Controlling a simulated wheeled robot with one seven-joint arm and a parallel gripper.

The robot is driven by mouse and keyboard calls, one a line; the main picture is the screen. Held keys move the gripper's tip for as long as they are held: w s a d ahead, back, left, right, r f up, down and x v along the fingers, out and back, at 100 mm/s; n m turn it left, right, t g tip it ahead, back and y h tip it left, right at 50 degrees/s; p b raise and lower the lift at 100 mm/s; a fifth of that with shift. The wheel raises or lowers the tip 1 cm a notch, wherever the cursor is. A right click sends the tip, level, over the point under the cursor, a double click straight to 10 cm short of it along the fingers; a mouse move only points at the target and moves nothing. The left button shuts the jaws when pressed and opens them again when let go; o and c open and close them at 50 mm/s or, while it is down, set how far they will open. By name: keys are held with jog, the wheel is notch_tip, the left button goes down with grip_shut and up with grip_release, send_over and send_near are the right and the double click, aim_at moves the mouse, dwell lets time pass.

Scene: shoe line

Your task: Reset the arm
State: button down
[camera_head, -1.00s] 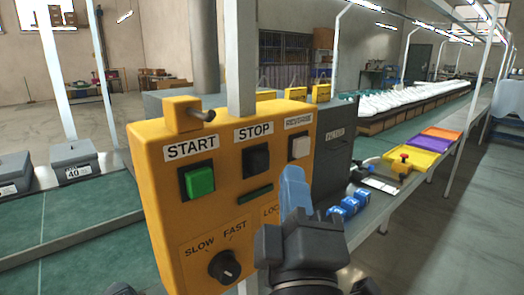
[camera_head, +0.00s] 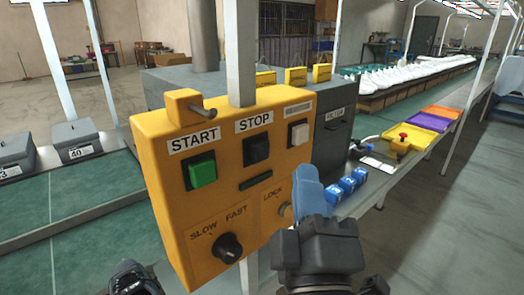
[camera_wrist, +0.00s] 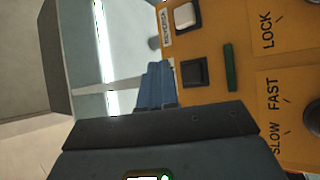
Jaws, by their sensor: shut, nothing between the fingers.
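My gripper (camera_head: 308,190) is in front of the right side of the yellow control panel (camera_head: 165,222) in the head view. Its blue fingers are closed together with nothing between them. They also show in the wrist view (camera_wrist: 155,85), pointing up beside the panel (camera_wrist: 250,90). The panel carries a green START button (camera_head: 202,170), a black STOP button (camera_head: 256,149), a white button (camera_head: 299,133) and a SLOW/FAST knob (camera_head: 229,247). A LOCK control is partly hidden behind my fingers. Whether the fingertips touch the panel, I cannot tell.
Several blue blocks (camera_head: 347,184) lie on the bench right of my gripper. Yellow (camera_head: 408,150), purple (camera_head: 428,122) and orange (camera_head: 442,111) trays stand further back. A grey post stands behind the panel.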

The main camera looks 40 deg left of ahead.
dwell(0.3)
jog(key=s+d+f+m+t+h, duration=0.1)
jog(key=s+d+f+m+h, duration=0.2)
jog(key=d+f, duration=0.4)
jog(key=s+d+f+m+h, duration=0.25)
jog(key=d+f+m, duration=0.25)
jog(key=d, duration=0.4)
jog(key=s+d+f+m+t+h, duration=0.1)
jog(key=s+d+f+m+h, duration=0.1)
jog(key=d+f+m+h, duration=0.35)
jog(key=s+d+f+m+g+h, duration=0.2)
jog(key=s+d+m+h, duration=0.3)
jog(key=s+d+m, duration=0.5)
jog(key=s+d+g, duration=0.1)
jog(key=s+d, duration=0.8)
jog(key=s, duration=0.1)
jog(key=shift+d+h, duration=0.3)
jog(key=shift+d, duration=0.05)
